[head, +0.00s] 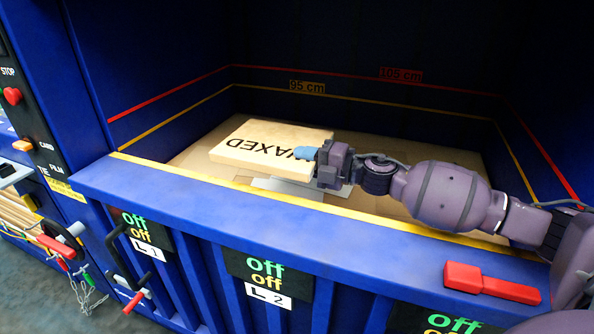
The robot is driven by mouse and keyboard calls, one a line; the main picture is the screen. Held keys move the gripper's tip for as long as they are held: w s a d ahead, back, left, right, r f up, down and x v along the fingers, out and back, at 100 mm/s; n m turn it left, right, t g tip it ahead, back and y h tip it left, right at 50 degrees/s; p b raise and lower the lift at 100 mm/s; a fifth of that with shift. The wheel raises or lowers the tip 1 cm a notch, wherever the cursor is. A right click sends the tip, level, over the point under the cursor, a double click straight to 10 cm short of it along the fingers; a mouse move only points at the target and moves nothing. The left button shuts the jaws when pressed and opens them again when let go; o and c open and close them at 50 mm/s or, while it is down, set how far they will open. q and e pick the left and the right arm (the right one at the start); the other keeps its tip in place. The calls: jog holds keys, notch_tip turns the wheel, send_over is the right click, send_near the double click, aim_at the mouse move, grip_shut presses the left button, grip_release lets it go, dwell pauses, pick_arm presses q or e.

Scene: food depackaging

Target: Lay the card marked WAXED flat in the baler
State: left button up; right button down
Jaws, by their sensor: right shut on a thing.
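The card marked WAXED (255,148) is a pale, thick slab with black lettering, inside the baler (190,185) in the head view. It looks about level, just above or on the tan layer at the bottom; I cannot tell whether it touches. My right gripper (308,154) reaches in over the front wall from the right. It is shut on the card's right-hand edge, and its blue fingertip covers part of the lettering. My left gripper is not in view.
The baler's blue front wall (230,195) is a raised edge under my right arm. A red part (490,283) sits on it at right. A light grey flat piece (290,188) lies below the gripper. Control panel and levers are at left. The tan layer (455,157) is clear behind my arm.

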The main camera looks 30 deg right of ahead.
aim_at(320, 136)
jog(key=w+d+b, duration=0.1)
jog(key=w+d, duration=0.1)
jog(key=w+d+b, duration=0.1)
jog(key=w+d, duration=0.1)
jog(key=d, duration=0.1)
jog(key=w+d+b, duration=0.1)
jog(key=w+d, duration=0.1)
jog(key=d, duration=0.1)
jog(key=shift+w+f, duration=0.15)
jog(key=shift+f, duration=0.05)
jog(key=shift+w+d+r+b, duration=0.2)
jog(key=shift+w+d+b, duration=0.35)
jog(key=shift+d, duration=0.25)
jog(key=c, duration=0.8)
grip_release()
jog(key=p+v, duration=0.1)
jog(key=v, duration=0.6)
jog(key=shift+s+d, duration=0.2)
